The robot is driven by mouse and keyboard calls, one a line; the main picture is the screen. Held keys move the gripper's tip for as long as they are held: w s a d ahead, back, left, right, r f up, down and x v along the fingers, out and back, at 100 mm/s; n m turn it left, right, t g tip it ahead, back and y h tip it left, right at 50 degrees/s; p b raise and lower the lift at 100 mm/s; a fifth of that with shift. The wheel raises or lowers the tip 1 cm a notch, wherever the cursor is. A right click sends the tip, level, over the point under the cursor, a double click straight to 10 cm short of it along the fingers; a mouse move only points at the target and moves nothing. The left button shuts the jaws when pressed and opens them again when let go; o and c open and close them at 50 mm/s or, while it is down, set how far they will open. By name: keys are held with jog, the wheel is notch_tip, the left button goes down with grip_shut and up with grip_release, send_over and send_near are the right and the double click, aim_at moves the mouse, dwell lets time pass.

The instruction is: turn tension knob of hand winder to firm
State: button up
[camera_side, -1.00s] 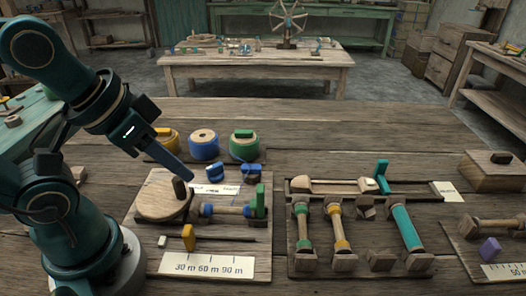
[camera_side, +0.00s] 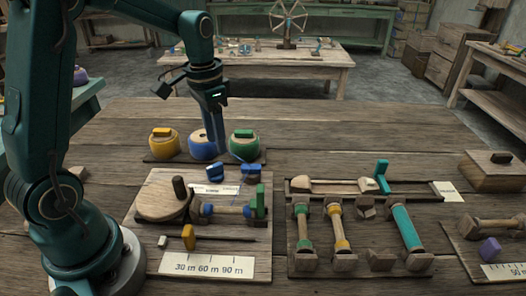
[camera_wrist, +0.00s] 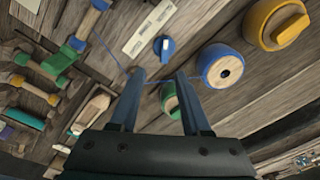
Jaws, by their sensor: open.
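The hand winder lies on a board (camera_side: 160,245) with a wooden wheel (camera_side: 162,200) and a bobbin across it. A small blue knob (camera_wrist: 163,47) with a white pointer mark sits beside a pale label (camera_wrist: 150,27) in the wrist view. In the side view, small blue parts (camera_side: 218,173) sit behind the label (camera_side: 214,189); which is the knob is hard to tell. My gripper (camera_wrist: 158,76) is open and empty, its fingertips apart from the knob. In the side view my gripper (camera_side: 217,150) points down in front of the blue spool.
Behind the winder stand a yellow spool (camera_side: 161,145), a blue spool (camera_side: 203,148) and a green spool (camera_side: 243,147). A rack with several bobbins (camera_side: 337,228) is to the right. A wooden box (camera_side: 490,172) stands at far right. The table's far part is clear.

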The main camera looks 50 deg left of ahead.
aim_at(214, 165)
jog(key=f, duration=0.2)
jog(key=a+f, duration=0.1)
jog(key=shift+s+n+g, duration=0.3)
jog(key=shift+g, duration=0.1)
jog(key=shift+f, duration=2.2)
grip_shut()
